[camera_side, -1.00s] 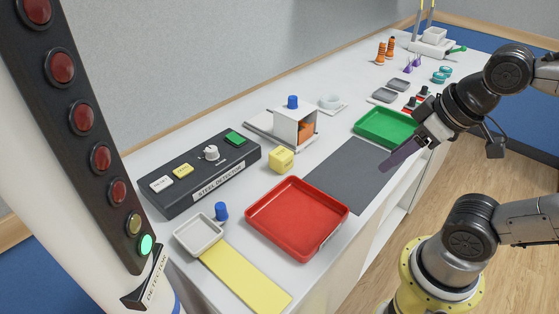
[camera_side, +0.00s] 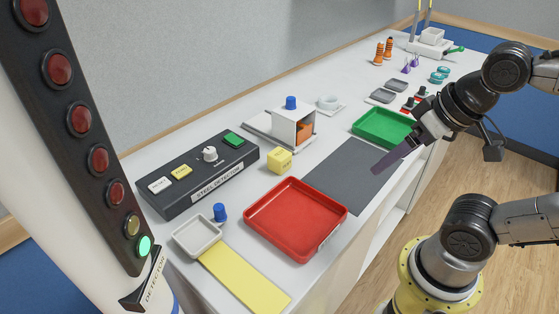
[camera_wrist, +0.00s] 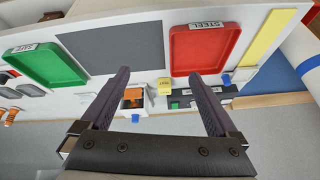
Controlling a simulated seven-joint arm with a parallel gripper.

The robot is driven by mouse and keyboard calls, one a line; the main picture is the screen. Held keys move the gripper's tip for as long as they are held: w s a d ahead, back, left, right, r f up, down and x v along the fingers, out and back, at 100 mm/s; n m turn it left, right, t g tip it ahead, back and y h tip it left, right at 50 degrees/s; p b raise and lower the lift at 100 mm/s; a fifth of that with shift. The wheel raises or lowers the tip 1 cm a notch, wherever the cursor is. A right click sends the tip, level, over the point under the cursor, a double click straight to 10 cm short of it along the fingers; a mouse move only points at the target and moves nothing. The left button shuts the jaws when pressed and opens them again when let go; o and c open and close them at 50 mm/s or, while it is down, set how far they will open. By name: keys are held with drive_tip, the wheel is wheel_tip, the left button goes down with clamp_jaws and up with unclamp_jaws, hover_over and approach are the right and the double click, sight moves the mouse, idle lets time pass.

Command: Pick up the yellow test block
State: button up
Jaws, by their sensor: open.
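The yellow test block (camera_side: 280,160) stands on the white table in the side view, between the steel detector box (camera_side: 200,174) and the dark grey mat (camera_side: 352,172). In the wrist view the yellow block (camera_wrist: 164,86) lies between my two fingers, farther off than their tips. My gripper (camera_side: 385,164) is open and empty, over the right edge of the mat and well to the right of the block. Its two purple-grey fingers (camera_wrist: 159,76) show apart in the wrist view.
A red tray (camera_side: 297,222) is in front of the block, and a green tray (camera_side: 384,128) lies beyond the mat. A small white housing with an orange item inside (camera_side: 295,128) stands just behind the block. A blue knob-like piece (camera_side: 220,212) is near a small grey tray (camera_side: 197,236).

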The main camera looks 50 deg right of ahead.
drive_tip(key=w+r+m+g, duration=0.1)
drive_tip(key=w+r+m, duration=0.6)
drive_tip(key=w+m, duration=0.15)
drive_tip(key=m+g, duration=0.4)
drive_tip(key=m, duration=0.3)
hover_over(279, 153)
drive_tip(key=s, duration=0.1)
wheel_tip(279, 153, down, 7)
drive_tip(key=f, duration=1)
drive_tip(key=shift+w+d, duration=0.2)
drive_tip(key=shift+d, duration=0.05)
drive_tip(key=shift+w+a+f, duration=0.1)
drive_tip(key=shift+a+f, duration=0.05)
drive_tip(key=shift+f, duration=1.4)
drive_tip(key=shift+w+a+f, duration=0.1)
drive_tip(key=shift+a+f, duration=0.05)
drive_tip(key=shift+f, duration=1.35)
drive_tip(key=shift+r, duration=0.1)
clamp_jaws()
